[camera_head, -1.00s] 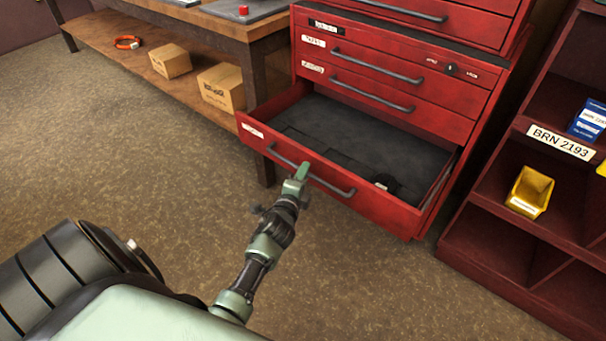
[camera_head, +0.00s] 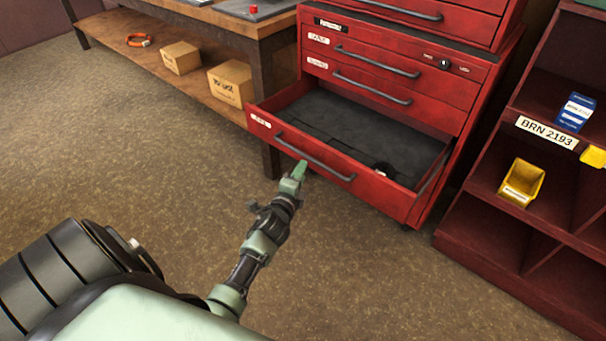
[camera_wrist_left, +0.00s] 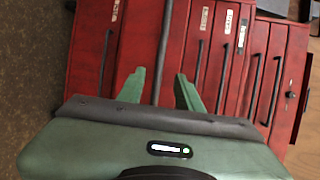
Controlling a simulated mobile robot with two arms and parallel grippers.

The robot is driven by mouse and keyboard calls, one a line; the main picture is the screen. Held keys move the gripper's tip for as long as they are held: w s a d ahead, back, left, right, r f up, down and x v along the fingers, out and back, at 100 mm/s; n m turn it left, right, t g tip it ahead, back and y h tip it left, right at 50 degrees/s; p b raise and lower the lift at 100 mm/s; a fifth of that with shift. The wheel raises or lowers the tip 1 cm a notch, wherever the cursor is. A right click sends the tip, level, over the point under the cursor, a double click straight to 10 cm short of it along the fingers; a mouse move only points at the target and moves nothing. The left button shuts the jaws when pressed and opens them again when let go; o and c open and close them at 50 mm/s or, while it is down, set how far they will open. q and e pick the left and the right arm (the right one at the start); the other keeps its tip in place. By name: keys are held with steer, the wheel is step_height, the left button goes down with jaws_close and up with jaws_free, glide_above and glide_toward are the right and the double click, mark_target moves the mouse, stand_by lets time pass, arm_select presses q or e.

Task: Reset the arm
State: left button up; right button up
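My left gripper (camera_head: 298,172) is in front of the red cabinet's open drawer (camera_head: 390,196). My right gripper is not in view.
The drawer sticks out and holds a small dark object (camera_head: 383,169). A wooden bench (camera_head: 130,60) with cardboard boxes (camera_head: 231,83) below stands left. A dark red shelf (camera_head: 480,235) with a yellow bin (camera_head: 522,182) stands right. The floor in front is clear.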

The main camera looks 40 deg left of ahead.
arm_select(q)
steer(key=shift+s, duration=0.25)
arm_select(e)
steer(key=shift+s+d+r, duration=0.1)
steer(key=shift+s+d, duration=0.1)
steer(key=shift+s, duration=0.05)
